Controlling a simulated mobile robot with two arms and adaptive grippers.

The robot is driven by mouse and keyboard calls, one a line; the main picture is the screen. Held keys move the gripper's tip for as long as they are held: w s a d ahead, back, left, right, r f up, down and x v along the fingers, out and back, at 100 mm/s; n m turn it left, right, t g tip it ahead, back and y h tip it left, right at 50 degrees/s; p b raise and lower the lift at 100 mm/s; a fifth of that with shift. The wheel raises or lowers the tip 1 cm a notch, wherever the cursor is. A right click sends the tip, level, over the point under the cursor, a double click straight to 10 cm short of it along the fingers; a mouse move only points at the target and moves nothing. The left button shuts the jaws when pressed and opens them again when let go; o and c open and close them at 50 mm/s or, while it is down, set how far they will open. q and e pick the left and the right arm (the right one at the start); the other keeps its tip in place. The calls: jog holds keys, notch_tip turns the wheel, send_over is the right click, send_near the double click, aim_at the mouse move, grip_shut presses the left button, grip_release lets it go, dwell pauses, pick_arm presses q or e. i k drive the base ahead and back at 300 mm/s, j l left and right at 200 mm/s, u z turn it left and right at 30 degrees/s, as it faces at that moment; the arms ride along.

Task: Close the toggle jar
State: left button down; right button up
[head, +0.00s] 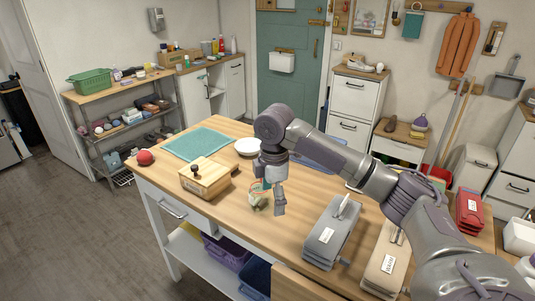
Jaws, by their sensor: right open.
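A small jar (257,201) stands on the wooden worktable (232,222), near its front edge. It looks pale, with some green and orange on it, and my gripper covers part of it. The state of its lid and toggle is too small to make out. My right gripper (270,195) points down at the jar with its fingers open. One finger hangs just to the right of the jar; I cannot tell whether it touches. My left gripper is not in view.
A wooden box with a dark knob (205,178) stands left of the jar. A red ball (145,157), teal mat (197,144) and white plate (248,146) lie farther off. Grey (331,232) and beige (385,262) metal boxes stand to the right. Bare tabletop lies before the jar.

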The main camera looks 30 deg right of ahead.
aim_at(259, 199)
jog(key=i+l, duration=0.75)
